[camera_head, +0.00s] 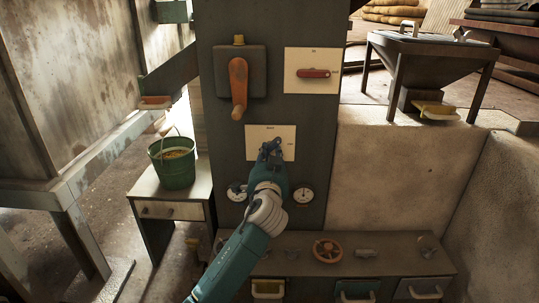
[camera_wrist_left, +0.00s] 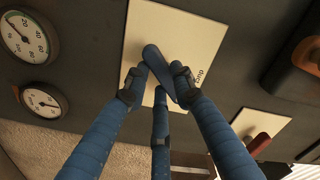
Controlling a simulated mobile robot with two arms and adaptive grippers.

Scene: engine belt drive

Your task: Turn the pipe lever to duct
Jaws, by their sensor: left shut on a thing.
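The pipe lever (camera_wrist_left: 157,66) is a blue bar on a white label plate (camera_head: 286,134) in the middle of the dark panel. It lies aslant across the plate (camera_wrist_left: 147,25) in the left wrist view. My left gripper (camera_head: 270,150) reaches up to the plate from below and is shut on the lever. In the left wrist view its dark-tipped blue fingers (camera_wrist_left: 158,88) close around the lever from several sides. In the head view the gripper hides most of the lever. My right gripper is not in view.
Above on the panel are an orange lever (camera_head: 238,85) and a red lever (camera_head: 313,73) on another white plate. Two gauges (camera_head: 303,196) flank my arm below. A bench (camera_head: 400,250) with a valve wheel (camera_head: 327,251) stands underneath. A green bucket (camera_head: 174,168) stands at left.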

